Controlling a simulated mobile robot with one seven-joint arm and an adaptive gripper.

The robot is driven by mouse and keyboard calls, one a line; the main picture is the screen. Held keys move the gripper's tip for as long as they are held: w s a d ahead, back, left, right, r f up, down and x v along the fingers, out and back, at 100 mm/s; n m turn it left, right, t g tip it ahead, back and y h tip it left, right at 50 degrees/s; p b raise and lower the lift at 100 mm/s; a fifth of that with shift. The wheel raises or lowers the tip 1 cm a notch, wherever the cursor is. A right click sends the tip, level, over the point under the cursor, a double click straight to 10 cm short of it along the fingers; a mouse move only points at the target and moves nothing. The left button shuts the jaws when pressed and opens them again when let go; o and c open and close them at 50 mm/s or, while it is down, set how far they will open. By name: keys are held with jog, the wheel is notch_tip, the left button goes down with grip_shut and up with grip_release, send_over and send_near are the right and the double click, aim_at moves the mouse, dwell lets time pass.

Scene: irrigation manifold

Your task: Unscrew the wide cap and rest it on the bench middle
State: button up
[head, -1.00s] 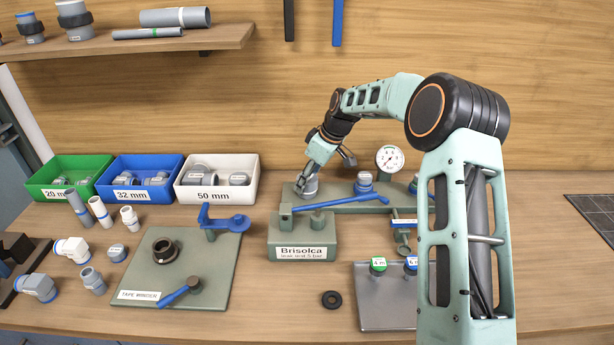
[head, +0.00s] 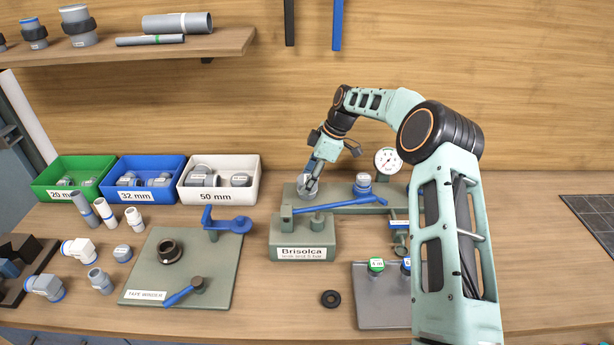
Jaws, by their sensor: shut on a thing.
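A wide grey cap (head: 308,188) is at the left end of the long green manifold block (head: 340,205) at the back of the bench. My gripper (head: 313,184) reaches down onto this cap from above and is shut on it. The fingers hide part of the cap, and I cannot tell whether it is still seated on its port. The wooden bench (head: 280,290) has bare surface in front of the manifold.
A blue-collared fitting (head: 363,184) and a pressure gauge (head: 388,160) stand right of the cap. The Brisolca test block (head: 303,237) with its blue lever is in front. A black ring (head: 330,298) lies nearer. The tape winder board (head: 215,270) is left.

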jog(key=shift+s+d+f+n, duration=0.15)
jog(key=shift+f+n, duration=0.05)
jog(key=shift+n, duration=0.1)
jog(key=shift+r+n+g+p, duration=0.1)
jog(key=shift+n+g+p, duration=0.2)
jog(key=shift+n+p, duration=0.3)
jog(key=shift+n+g+h+p, duration=0.3)
jog(key=shift+n+g+p, duration=0.55)
jog(key=shift+n, duration=0.85)
jog(key=o, duration=1.1)
jog(key=shift+o, duration=1.4)
jog(key=shift+o, duration=1.1)
jog(key=shift+t, duration=0.25)
jog(key=shift+r, duration=0.2)
